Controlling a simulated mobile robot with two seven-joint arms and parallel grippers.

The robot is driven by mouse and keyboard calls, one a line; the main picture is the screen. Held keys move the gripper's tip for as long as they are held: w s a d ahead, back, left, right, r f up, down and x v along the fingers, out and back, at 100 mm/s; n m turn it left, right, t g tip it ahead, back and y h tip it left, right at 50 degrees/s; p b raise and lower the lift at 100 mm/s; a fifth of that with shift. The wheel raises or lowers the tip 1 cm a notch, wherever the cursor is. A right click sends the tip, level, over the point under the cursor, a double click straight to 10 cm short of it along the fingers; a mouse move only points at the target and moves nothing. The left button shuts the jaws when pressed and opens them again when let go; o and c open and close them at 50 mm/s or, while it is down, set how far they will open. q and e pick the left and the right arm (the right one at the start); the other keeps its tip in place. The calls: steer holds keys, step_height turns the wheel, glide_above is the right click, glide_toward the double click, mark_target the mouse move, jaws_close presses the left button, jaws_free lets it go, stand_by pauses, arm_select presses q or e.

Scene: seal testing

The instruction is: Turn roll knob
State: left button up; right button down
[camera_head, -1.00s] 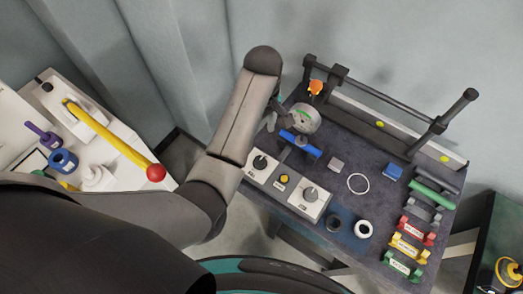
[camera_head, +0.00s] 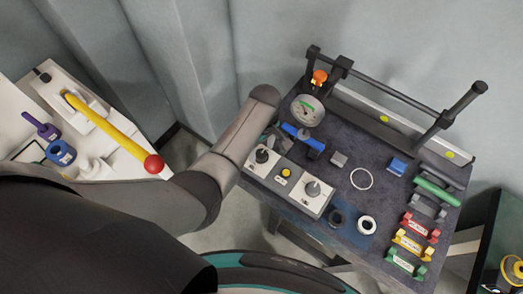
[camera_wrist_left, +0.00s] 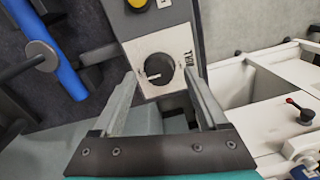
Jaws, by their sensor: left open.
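A control panel has two white plates, each with a dark round knob. The left-end knob (camera_head: 262,156) is beside my left gripper (camera_head: 268,140) in the head view. In the left wrist view that knob (camera_wrist_left: 160,69) shows from above with a white mark on its face, and the lettering beside it is too blurred to read. My left gripper (camera_wrist_left: 159,76) is open, its fingertips apart on either side of the knob with nothing held. Whether they touch it I cannot tell. The other knob (camera_head: 312,188) sits at the right end. My right gripper is out of view.
A yellow button (camera_head: 285,172) sits between the knobs. A blue handle (camera_head: 302,136) and a round gauge (camera_head: 307,110) stand close behind the panel. A white ring (camera_head: 361,179) and several coloured blocks lie farther right on the dark table (camera_head: 378,205).

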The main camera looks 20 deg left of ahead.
arm_select(q)
steer(key=shift+f, duration=0.55)
jaws_close()
stand_by(0.4)
